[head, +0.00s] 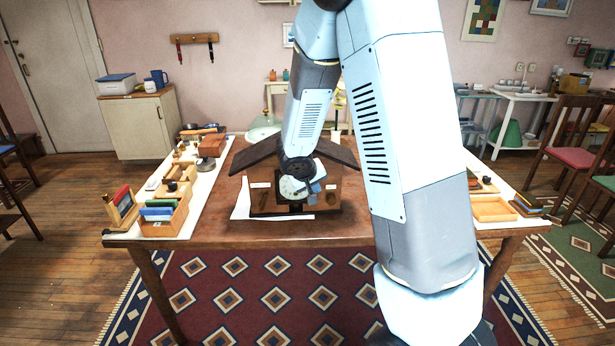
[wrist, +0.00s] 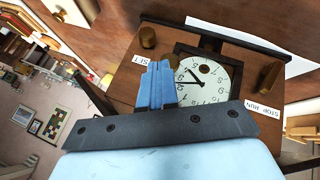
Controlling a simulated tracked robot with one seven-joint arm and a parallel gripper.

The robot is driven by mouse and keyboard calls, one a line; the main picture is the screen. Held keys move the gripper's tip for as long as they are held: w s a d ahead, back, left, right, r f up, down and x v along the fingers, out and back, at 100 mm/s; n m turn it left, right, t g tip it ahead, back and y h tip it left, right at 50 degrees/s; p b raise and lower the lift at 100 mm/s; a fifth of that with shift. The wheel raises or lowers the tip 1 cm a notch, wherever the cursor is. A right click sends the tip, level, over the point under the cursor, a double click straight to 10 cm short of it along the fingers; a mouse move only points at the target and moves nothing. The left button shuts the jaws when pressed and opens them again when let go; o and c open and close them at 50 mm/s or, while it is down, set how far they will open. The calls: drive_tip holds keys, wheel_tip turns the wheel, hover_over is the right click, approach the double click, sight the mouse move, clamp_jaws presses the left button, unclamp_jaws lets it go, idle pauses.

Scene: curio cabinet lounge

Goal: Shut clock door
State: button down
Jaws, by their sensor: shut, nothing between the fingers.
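The clock (head: 327,194) is a wooden house-shaped case with a dark sloping roof, standing on the table in the head view. Its white round dial (head: 290,187) is partly covered by my arm. In the wrist view the dial (wrist: 210,80) appears upside down in a dark square frame, between a knob by the SET label (wrist: 148,37) and a lever by the STOP RUN label (wrist: 270,76). I cannot make out a separate door or its position. My gripper (wrist: 155,82) has blue fingers, shut and empty, in front of the dial's edge; contact is unclear. It also shows in the head view (head: 315,187).
An open wooden tray (head: 492,209) lies right. Bare tabletop shows in front of the clock.

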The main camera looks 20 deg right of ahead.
drive_tip(key=s+d+r+m+g+y, duration=0.1)
drive_tip(key=s+d+r+m, duration=0.1)
drive_tip(key=s+r, duration=1.5)
drive_tip(key=s+a+r+y, duration=0.1)
drive_tip(key=s+r+y, duration=0.1)
drive_tip(key=s, duration=0.5)
drive_tip(key=s+a+r+n+t+y, duration=0.1)
drive_tip(key=s+r, duration=0.3)
drive_tip(key=s, duration=0.3)
drive_tip(key=shift+s+a+r+y, duration=0.25)
drive_tip(key=shift+s+r+y, duration=0.05)
drive_tip(key=shift+r+y, duration=0.1)
